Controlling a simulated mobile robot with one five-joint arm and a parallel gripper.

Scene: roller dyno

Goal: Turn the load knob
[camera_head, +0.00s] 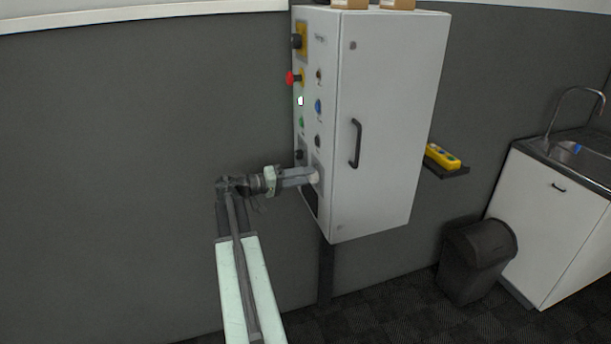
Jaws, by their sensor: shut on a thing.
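A white control cabinet (385,120) is mounted on the dark wall. Its narrow left side is a panel with several knobs, buttons and lamps. My gripper (309,177) reaches the lower part of this panel from the left and is shut on a small pale knob (315,178) there, which looks like the load knob. The fingers hide much of the knob, so its pointer and angle cannot be read.
The cabinet door has a black handle (356,143). A yellow pendant (442,156) lies on a shelf. A bin (476,262) and sink unit (560,215) stand right.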

